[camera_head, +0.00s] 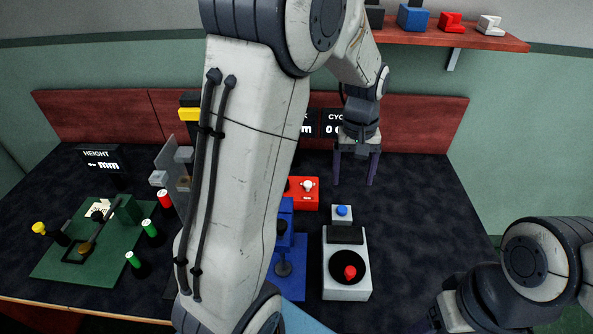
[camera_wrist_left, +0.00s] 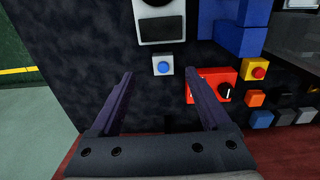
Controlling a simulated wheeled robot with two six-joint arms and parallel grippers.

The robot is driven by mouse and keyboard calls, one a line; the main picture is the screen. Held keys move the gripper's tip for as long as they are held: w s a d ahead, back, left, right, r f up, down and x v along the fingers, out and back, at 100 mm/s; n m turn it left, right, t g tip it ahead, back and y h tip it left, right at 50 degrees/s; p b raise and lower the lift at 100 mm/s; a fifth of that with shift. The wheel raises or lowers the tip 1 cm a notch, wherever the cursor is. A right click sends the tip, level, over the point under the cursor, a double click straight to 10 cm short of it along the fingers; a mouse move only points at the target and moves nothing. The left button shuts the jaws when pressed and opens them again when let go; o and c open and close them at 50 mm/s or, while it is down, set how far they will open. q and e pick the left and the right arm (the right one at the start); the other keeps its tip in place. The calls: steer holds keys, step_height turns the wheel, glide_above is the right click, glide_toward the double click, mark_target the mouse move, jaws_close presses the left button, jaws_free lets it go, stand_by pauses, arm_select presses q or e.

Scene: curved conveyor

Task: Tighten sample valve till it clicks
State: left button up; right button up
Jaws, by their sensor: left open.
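No part is clearly labelled as the sample valve, so I cannot tell which it is. A red box with a pale round knob (camera_head: 308,186) sits right of my left forearm; in the left wrist view the red box (camera_wrist_left: 200,91) carries a black knob with a white mark. A red knob (camera_head: 350,272) stands on a black disc on a white unit. My left gripper (camera_head: 355,184) is open and empty, fingers pointing down behind the white unit, right of the red box and apart from it. My right gripper (camera_head: 440,318) is partly cut off at the lower edge.
A blue button (camera_head: 342,211) on a pale block stands close in front of the left gripper. A blue fixture (camera_head: 290,267) is partly hidden by my left arm. A green board (camera_head: 80,262) lies at left. A shelf (camera_head: 480,38) hangs above. Dark table right of the white unit is clear.

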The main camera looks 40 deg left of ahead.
arm_select(q)
steer(key=w+a+f+n, duration=0.2)
steer(key=a+f+n, duration=0.2)
steer(key=a, duration=0.8)
steer(key=w+a+f+n, duration=0.1)
steer(key=a+f+n, duration=0.3)
steer(key=a, duration=0.7)
steer(key=shift+n, duration=0.5)
step_height(320, 180, down, 10)
steer(key=shift+w+a+r+p, duration=0.15)
steer(key=shift+r+p, duration=0.05)
steer(key=shift+p, duration=0.3)
steer(key=c, duration=1.2)
steer(key=shift+a, duration=0.15)
jaws_close()
